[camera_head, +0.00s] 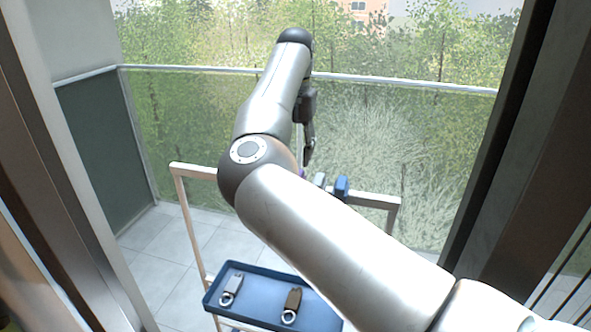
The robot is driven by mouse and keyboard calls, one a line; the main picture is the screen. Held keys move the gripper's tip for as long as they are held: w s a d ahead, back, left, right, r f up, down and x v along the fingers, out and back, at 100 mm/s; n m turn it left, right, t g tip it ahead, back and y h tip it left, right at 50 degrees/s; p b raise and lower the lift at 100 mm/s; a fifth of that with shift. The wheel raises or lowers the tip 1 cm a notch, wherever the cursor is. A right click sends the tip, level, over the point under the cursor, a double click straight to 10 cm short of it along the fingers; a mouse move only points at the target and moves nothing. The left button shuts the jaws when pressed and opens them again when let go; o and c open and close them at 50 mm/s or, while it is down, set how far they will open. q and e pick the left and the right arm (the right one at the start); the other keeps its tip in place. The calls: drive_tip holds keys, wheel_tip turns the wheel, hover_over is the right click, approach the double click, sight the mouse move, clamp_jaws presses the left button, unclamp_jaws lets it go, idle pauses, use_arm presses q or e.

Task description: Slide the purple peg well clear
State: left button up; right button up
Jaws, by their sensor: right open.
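My right arm reaches in from the lower right, and its gripper (308,150) points down above the rail of a pale frame. The gripper is small and seen from the side; it is open. A small sliver of the purple peg (301,173) shows just below the fingertips, mostly hidden behind my arm. I cannot tell whether the fingers touch it. My left gripper is out of view.
The pale frame (188,215) has upright posts and a top rail, largely hidden by my arm. A glass balcony railing (420,86) stands behind.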

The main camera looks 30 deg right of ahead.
wheel_tip(320, 180, down, 2)
drive_tip(key=shift+f, duration=0.1)
drive_tip(key=f, duration=0.2)
drive_tip(key=f+p, duration=0.1)
drive_tip(key=shift+w+d, duration=0.3)
drive_tip(key=shift+w, duration=0.05)
drive_tip(key=shift+s+f, duration=0.1)
drive_tip(key=shift+f, duration=0.7)
drive_tip(key=shift+c, duration=1.4)
drive_tip(key=c, duration=0.5)
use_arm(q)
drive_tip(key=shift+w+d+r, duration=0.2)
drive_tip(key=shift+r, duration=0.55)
use_arm(e)
clamp_jaws()
